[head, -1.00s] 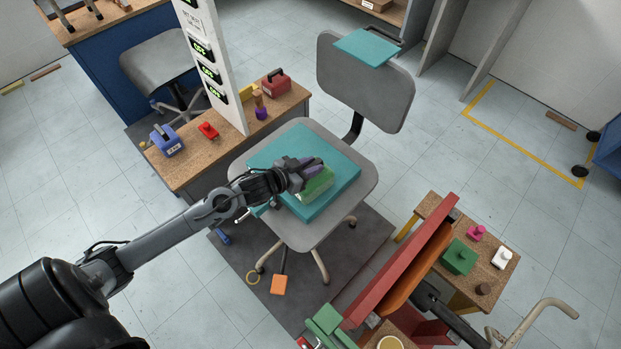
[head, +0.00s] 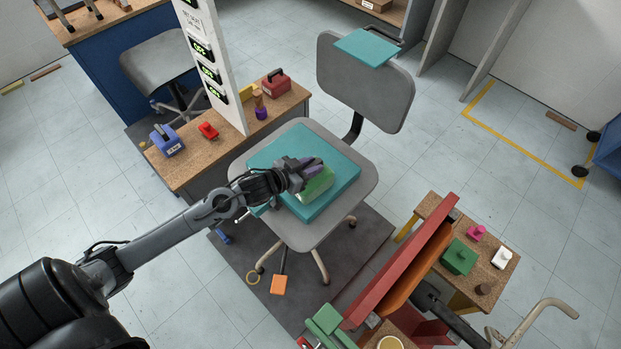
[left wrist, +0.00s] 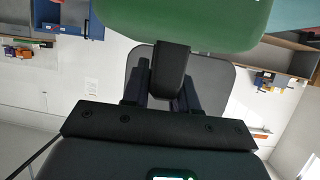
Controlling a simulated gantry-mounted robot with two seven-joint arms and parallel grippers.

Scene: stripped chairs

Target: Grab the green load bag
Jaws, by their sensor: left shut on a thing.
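The green load bag (head: 318,186) is over the teal cushion (head: 334,194) on the grey chair seat in the head view. My left gripper (head: 304,173) is at the bag's top and partly hides it. In the left wrist view the green bag (left wrist: 190,22) fills the top of the picture, and its black handle (left wrist: 170,68) runs down between the fingers. The left gripper is shut on the bag. I cannot tell whether the bag's underside touches the cushion. My right gripper is not in view.
A bench (head: 235,128) with a blue box (head: 166,141) and a red box (head: 276,83) stands behind left. A red chair part (head: 400,262) and a small table (head: 489,273) with a green block (head: 459,257) are at right.

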